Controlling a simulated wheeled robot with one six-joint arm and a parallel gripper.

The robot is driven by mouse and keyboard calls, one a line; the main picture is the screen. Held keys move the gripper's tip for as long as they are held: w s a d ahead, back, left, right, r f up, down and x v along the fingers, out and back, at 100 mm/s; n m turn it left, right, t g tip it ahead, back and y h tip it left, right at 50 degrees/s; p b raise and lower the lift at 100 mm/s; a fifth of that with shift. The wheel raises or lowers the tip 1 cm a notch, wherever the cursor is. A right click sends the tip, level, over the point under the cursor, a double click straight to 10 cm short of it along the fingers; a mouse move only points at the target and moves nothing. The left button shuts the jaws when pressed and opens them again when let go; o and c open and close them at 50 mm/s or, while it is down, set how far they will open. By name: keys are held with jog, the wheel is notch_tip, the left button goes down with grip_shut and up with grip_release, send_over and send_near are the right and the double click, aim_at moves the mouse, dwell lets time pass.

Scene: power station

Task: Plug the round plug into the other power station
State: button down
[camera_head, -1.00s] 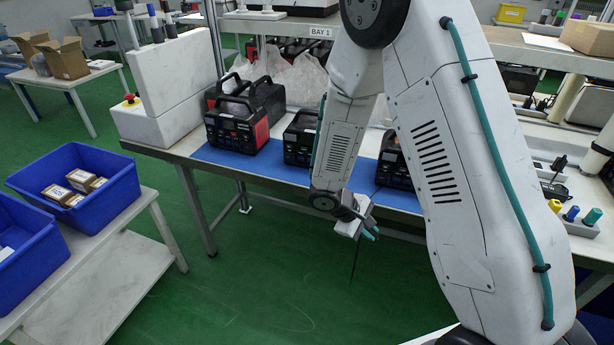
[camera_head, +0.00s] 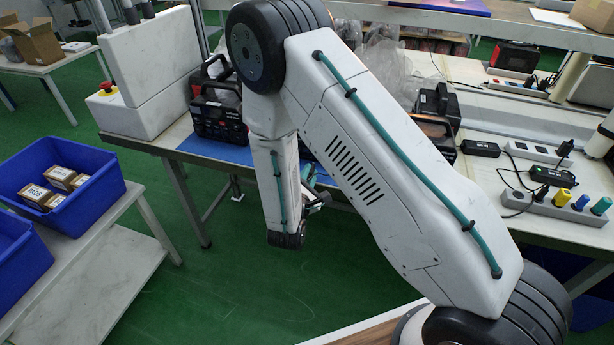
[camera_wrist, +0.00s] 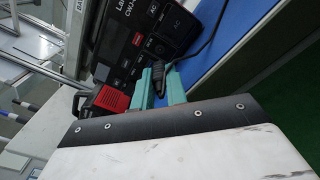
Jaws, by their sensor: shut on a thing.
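My gripper (camera_wrist: 159,88) has teal fingers shut on a small black plug (camera_wrist: 159,78) with a black cable (camera_wrist: 207,42) running up and right in the wrist view. The plug's shape is hard to tell. A black power station (camera_wrist: 140,38) with AC labels and a red part lies just beyond the fingertips. In the head view, one power station (camera_head: 216,118) stands at the left of the bench on a blue mat (camera_head: 238,155), and another (camera_head: 437,118) shows right of my arm. My arm hides the bench between them; teal fingers (camera_head: 308,174) show at its edge.
Power strips (camera_head: 566,208) with coloured plugs and black adapters (camera_head: 480,148) lie on the right bench. A white block (camera_head: 150,80) with a red button stands at the left. A blue bin (camera_head: 62,190) holds small boxes. Green floor is clear in front.

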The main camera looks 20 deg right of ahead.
jog(key=shift+x, duration=2.15)
jog(key=shift+x, duration=0.85)
jog(key=c, duration=1.3)
grip_release()
jog(key=shift+c, duration=0.2)
jog(key=v, duration=0.7)
jog(key=shift+s+a, duration=0.2)
jog(key=shift+s, duration=0.15)
